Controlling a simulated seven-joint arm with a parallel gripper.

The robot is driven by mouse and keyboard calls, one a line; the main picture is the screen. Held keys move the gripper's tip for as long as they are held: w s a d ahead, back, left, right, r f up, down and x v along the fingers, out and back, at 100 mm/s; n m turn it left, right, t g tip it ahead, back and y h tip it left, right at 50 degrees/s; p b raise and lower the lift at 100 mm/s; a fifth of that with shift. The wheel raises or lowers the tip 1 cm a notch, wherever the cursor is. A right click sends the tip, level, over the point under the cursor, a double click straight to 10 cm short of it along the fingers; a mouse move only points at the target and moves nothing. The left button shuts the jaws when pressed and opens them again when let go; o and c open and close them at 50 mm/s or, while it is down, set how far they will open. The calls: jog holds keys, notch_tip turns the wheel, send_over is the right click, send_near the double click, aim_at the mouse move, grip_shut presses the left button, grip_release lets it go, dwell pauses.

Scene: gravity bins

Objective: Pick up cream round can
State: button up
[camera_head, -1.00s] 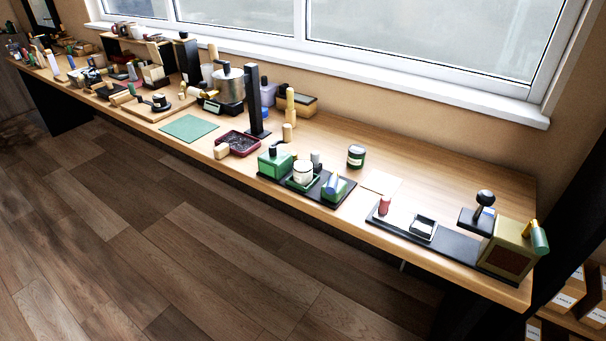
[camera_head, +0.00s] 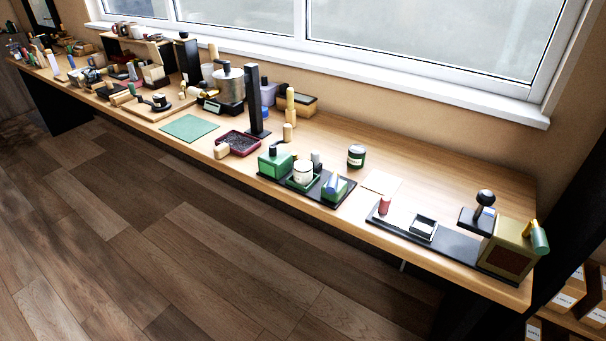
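A cream round can (camera_head: 303,171) stands upright in a small green tray (camera_head: 291,185) on a black board (camera_head: 268,179) near the front edge of the long wooden bench. It sits between a green box with a black top (camera_head: 273,163) on its left and a green block with a blue-grey roll (camera_head: 335,188) on its right. A small grey cylinder (camera_head: 317,159) stands close behind it. My gripper is not in view.
A dark green can with a pale lid (camera_head: 356,157) stands behind to the right. A red tray (camera_head: 240,143) and a tall black post (camera_head: 256,101) are to the left. Bare bench (camera_head: 440,180) lies at the back right.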

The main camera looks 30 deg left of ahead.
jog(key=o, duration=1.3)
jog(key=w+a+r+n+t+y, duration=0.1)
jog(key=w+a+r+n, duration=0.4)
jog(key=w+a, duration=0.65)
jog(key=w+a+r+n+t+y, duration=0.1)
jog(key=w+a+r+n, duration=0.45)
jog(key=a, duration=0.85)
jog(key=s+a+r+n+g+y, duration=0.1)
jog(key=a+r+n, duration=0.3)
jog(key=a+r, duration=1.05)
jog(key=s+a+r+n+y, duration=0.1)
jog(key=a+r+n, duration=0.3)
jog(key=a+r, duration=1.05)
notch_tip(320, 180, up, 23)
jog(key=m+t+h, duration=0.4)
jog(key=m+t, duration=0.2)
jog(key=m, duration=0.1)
send_over(303, 165)
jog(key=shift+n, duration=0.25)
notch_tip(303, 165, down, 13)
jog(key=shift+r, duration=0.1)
